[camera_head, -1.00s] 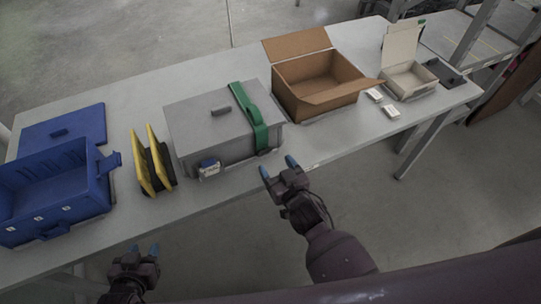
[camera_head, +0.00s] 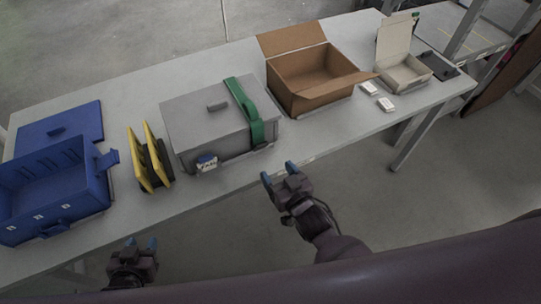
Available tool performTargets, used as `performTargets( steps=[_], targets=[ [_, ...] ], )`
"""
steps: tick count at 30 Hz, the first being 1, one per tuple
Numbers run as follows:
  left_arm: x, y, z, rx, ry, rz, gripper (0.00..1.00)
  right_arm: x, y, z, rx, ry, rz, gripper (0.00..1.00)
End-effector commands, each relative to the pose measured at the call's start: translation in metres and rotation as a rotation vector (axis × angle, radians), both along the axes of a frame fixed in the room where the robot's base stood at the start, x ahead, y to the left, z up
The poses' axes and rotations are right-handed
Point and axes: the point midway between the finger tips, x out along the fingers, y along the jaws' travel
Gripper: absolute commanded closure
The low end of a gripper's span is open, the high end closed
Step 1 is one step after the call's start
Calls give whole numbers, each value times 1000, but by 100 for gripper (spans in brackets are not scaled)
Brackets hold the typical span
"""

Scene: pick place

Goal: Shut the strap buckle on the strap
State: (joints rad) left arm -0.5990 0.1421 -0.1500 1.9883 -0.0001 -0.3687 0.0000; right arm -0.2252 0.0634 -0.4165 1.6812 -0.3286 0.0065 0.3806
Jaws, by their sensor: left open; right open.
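A grey lidded box (camera_head: 215,120) stands on the table. A green strap (camera_head: 243,103) runs over the right part of its lid and down its front side. A dark piece at the strap's lower front end is small, and I cannot tell whether the buckle there is open or shut. My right gripper (camera_head: 279,174) is open and empty, in front of the table edge, below and to the right of the strap's front end, apart from it. My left gripper (camera_head: 139,246) is open and empty, low in front of the table, left of the grey box.
A blue crate (camera_head: 85,207) with a blue lid (camera_head: 87,121) behind it is at the left. Yellow-and-black pieces (camera_head: 144,165) stand beside the grey box. An open cardboard box (camera_head: 311,95) and a small open carton (camera_head: 400,82) are to the right, with small white boxes (camera_head: 387,104) between.

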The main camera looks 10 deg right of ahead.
Motion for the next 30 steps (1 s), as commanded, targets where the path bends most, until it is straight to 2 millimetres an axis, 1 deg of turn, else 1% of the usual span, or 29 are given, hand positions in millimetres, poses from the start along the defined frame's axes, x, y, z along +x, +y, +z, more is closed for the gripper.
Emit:
performTargets(
  steps=[1, 5, 11, 15, 20, 23, 26, 30],
  targets=[
    [1, 0, 4, 0, -4, 0, 58, -1, 2, -2, 23, 3, 12, 32],
    [2, 0, 8, 0, -7, -1, 58, -3, 5, -10, 67, -11, 25, 32],
    [3, 0, 9, 1, -8, -1, 58, -7, -2, -21, 66, -65, -10, 32],
    [2, 0, 9, 0, -8, -1, 58, -6, -7, -20, 23, -111, -39, 32],
    [1, 0, 8, 0, -5, 0, 58, -4, -7, -18, -33, -143, -41, 32],
    [0, 0, 7, 0, -3, 1, 58, 2, -5, -17, -37, -146, -41, 32],
    [-2, 1, 6, 0, 1, 1, 58, 14, -1, -17, -36, -146, -41, 32],
    [-3, 1, 5, 0, 2, 2, 58, 36, 6, -17, -35, -146, -40, 32]
  ],
)
